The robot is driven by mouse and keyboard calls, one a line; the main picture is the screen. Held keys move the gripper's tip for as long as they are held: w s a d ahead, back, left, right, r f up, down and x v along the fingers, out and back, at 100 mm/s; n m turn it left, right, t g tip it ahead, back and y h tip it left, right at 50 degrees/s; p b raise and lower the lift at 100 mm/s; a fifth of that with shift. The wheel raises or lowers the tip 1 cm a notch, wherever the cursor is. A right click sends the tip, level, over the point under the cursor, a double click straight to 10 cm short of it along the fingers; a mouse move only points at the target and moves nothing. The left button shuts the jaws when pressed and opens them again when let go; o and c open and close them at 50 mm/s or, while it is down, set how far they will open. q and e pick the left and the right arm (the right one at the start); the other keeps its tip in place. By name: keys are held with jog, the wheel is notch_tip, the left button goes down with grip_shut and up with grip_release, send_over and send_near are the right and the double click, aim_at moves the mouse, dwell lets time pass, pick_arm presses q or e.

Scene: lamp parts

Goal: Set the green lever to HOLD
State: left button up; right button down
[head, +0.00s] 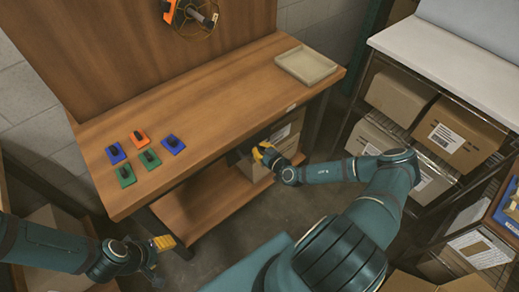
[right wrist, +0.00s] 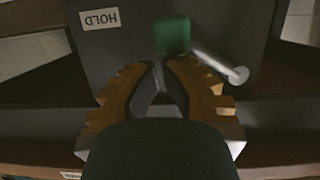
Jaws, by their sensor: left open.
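In the right wrist view, a green block (right wrist: 172,36) sits on a dark panel (right wrist: 135,45). A pale metal rod (right wrist: 218,62) slants from beside it down to the right, away from the HOLD label (right wrist: 100,19), which appears upside down at upper left. In the head view, my right gripper (head: 261,152) is under the bench's front edge. My left gripper (head: 163,243) is open and empty before the bench.
The wooden bench (head: 215,95) carries several blue, green and orange plates with black parts (head: 144,157), and a beige tray (head: 306,65). A cardboard box (head: 255,170) is on the lower shelf. A shelving unit with boxes (head: 455,137) stands right. The bench middle is clear.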

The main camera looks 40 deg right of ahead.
dwell(0.3)
jog(key=shift+r+p, duration=0.5)
notch_tip(320, 180, up, 4)
jog(key=p, duration=0.4)
jog(key=shift+f, duration=0.1)
pick_arm(q)
jog(key=r, duration=0.1)
jog(key=w+r, duration=0.1)
jog(key=r, duration=0.1)
jog(key=d+r, duration=0.1)
jog(key=r, duration=0.1)
jog(key=shift+w+r, duration=0.2)
jog(key=shift+w, duration=0.2)
pick_arm(e)
jog(key=v, duration=0.9)
jog(key=shift+s+d+f, duration=0.15)
jog(key=shift+s+f, duration=0.15)
jog(key=shift+s, duration=0.2)
